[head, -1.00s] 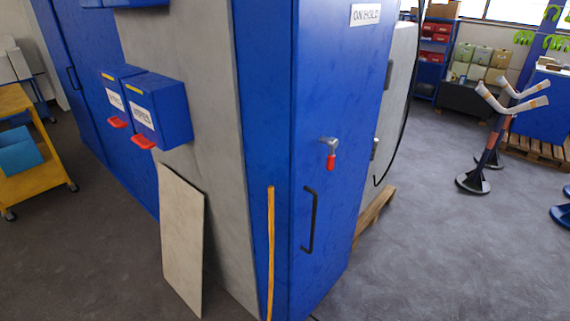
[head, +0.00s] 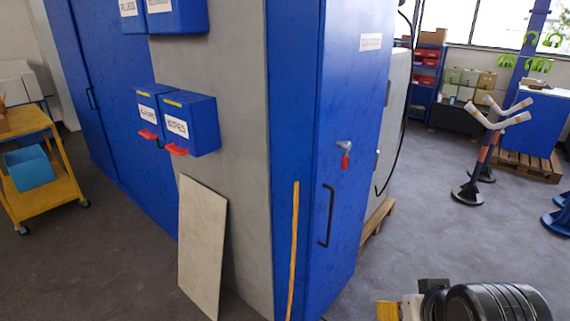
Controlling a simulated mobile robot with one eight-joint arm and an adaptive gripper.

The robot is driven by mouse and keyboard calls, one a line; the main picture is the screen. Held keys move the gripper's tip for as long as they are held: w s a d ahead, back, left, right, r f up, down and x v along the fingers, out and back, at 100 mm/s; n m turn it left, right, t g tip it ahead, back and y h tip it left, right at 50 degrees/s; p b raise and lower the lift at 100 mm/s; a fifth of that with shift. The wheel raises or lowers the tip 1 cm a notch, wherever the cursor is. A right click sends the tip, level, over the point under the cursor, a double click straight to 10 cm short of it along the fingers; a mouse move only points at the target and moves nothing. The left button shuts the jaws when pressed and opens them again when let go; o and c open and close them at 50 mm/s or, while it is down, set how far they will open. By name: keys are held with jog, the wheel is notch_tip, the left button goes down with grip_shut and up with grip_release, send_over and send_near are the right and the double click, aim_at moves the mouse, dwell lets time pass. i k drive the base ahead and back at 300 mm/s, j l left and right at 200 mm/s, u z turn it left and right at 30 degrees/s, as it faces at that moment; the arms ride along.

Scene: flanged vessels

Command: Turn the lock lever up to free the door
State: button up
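The lock lever (head: 345,153) is on the blue cabinet door, above the handle. It has a grey metal hub and a short red grip that hangs down. The blue door (head: 345,105) looks shut, with a black bar handle (head: 328,215) below the lever. A black ribbed part of my own arm shows at the bottom right of the head view, well below and right of the lever. My gripper's fingers do not show in this view.
A pale board (head: 202,245) leans on the grey wall left of the cabinet. A yellow cart (head: 45,190) stands at the left. Roller stands (head: 490,150) and a pallet (head: 525,166) are at the right. Grey floor (head: 430,240) right of the cabinet is open.

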aim_at(345, 158)
jog(key=i+j, duration=0.15)
jog(key=i, duration=0.95)
